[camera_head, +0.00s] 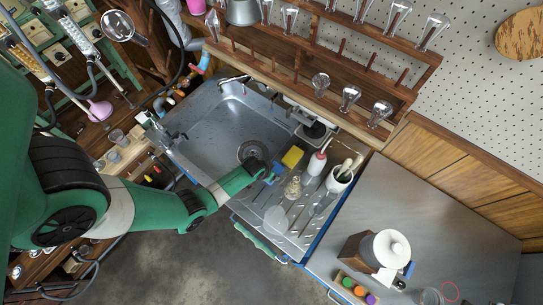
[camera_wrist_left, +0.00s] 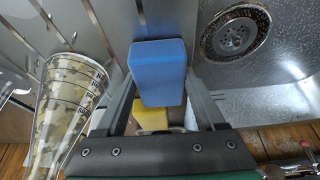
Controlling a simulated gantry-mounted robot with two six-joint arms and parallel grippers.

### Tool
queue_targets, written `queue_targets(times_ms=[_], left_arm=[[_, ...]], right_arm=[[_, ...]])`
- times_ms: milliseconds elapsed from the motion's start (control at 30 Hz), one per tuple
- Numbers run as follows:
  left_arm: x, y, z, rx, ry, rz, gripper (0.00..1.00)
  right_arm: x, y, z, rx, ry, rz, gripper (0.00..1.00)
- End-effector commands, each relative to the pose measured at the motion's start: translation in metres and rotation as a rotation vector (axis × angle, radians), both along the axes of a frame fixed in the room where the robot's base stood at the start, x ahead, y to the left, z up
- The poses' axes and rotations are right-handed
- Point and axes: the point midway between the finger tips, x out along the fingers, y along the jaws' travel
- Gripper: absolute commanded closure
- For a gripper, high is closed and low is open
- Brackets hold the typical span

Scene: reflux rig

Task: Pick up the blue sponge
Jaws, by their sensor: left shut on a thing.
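The blue sponge (camera_wrist_left: 158,72) is between the two fingers of my left gripper (camera_wrist_left: 162,100), which is shut on it, in the left wrist view. In the head view the blue sponge (camera_head: 277,168) is a small blue patch at the tip of my left gripper (camera_head: 271,174), beside the yellow sponge (camera_head: 292,157). Part of the yellow sponge also shows behind the blue one in the left wrist view (camera_wrist_left: 150,119). I cannot tell whether the blue sponge is clear of the surface under it. My right gripper is not in view.
A steel sink (camera_head: 215,120) with a drain lies left of the sponges. On the drainboard, a patterned glass (camera_head: 293,187), a red-tipped white bottle (camera_head: 316,163) and a white cup with tools (camera_head: 340,177) stand close by. A wooden glassware rack (camera_head: 330,60) is behind.

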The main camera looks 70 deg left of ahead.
Motion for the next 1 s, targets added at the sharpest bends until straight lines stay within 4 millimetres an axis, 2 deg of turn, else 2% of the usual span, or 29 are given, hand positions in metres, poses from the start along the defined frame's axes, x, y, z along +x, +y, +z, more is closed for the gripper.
queue_targets(times_ms=[167, 267, 533, 567, 733, 900, 1000], left_arm=[[0.000, 0.000, 0.015, 0.001, -0.001, 0.000, 0.81], [0.000, 0.000, 0.036, 0.001, -0.002, 0.000, 0.81], [-0.050, -0.019, 0.108, -0.001, 0.002, 0.002, 0.81], [-0.061, -0.023, 0.105, -0.003, 0.004, 0.002, 0.81], [-0.103, -0.039, 0.118, -0.001, 0.003, 0.002, 0.81], [-0.126, -0.047, 0.127, -0.001, 0.000, 0.002, 0.81], [-0.130, -0.049, 0.129, 0.000, 0.000, 0.001, 0.81]], right_arm=[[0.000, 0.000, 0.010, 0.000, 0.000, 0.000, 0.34], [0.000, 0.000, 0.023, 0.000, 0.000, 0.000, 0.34], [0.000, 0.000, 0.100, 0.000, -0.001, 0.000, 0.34], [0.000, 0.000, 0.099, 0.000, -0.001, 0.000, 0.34], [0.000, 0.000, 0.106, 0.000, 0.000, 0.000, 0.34], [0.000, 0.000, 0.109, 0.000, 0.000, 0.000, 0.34], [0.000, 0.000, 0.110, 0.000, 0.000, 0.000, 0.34]])
